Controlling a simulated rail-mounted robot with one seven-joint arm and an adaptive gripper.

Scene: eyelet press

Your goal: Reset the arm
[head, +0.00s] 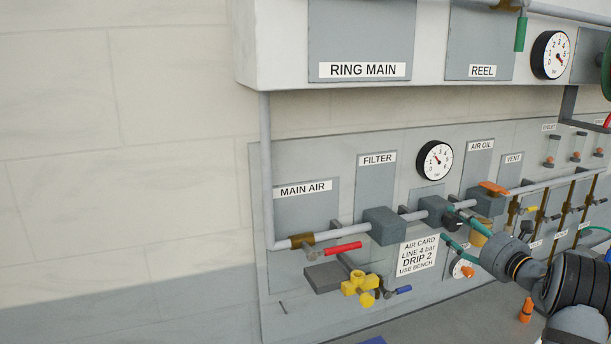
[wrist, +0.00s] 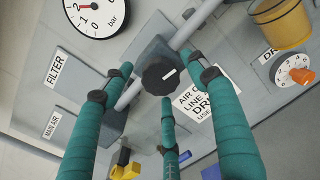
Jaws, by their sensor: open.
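My gripper (head: 449,222) has teal fingers and is at the right of the head view, in front of the panel near the grey regulator block (head: 433,209). In the wrist view its fingers are spread apart around a black knob (wrist: 160,76) with a white mark, with visible gaps between the fingers and the knob. The gripper is open and nothing is held in it. I cannot tell how far the fingertips are from the knob in depth.
The MAIN AIR pipe has a red-handled valve (head: 343,248), above a yellow fitting (head: 361,284). The filter block (head: 384,226), orange lever (head: 494,188) and yellow cup (head: 480,234) flank the gripper. A white card (head: 418,257) hangs below. The wall at left is bare.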

